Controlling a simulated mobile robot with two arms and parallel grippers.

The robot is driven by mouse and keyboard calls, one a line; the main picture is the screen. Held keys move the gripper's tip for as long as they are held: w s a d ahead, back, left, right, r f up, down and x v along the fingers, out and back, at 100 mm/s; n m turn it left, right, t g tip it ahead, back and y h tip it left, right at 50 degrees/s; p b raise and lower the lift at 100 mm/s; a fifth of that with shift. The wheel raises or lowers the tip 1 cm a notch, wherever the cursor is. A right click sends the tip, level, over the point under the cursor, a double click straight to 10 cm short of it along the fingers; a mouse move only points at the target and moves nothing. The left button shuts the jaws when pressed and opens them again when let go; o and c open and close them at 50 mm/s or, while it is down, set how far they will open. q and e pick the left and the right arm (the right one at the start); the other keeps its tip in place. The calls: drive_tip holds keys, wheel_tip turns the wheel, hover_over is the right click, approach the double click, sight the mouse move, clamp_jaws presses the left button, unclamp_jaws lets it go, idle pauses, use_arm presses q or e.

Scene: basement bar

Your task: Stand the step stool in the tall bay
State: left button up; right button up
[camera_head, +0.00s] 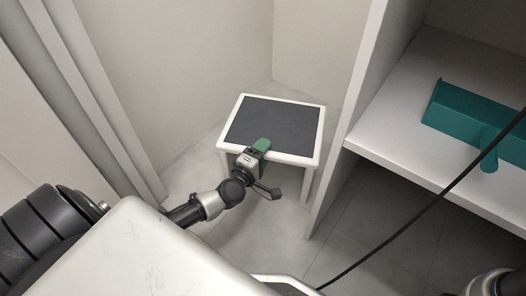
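The step stool (272,123) has a dark grey top with a white rim and white legs. It stands upright on the tiled floor in a tall, narrow bay between pale walls (173,62), near the bay's back corner. My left gripper (266,168) is at the stool's front rim. Its green-tipped finger overlaps the front edge of the top, and its dark finger is spread well below the rim. It looks open; whether the upper finger touches the stool I cannot tell. The arm hides part of the front legs. My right gripper is out of view.
A white upright panel (349,120) bounds the bay on the right. Beyond it, a white shelf (395,128) holds a teal dustpan-like object (470,112). A black cable crosses the lower right. Grey floor tiles (285,228) in front of the stool are clear.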

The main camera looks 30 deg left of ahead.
use_arm(q)
drive_tip(key=shift+r, duration=0.1)
drive_tip(key=shift+s, duration=0.2)
drive_tip(key=s+p, duration=0.5)
drive_tip(key=s, duration=0.6)
drive_tip(key=shift+s, duration=0.3)
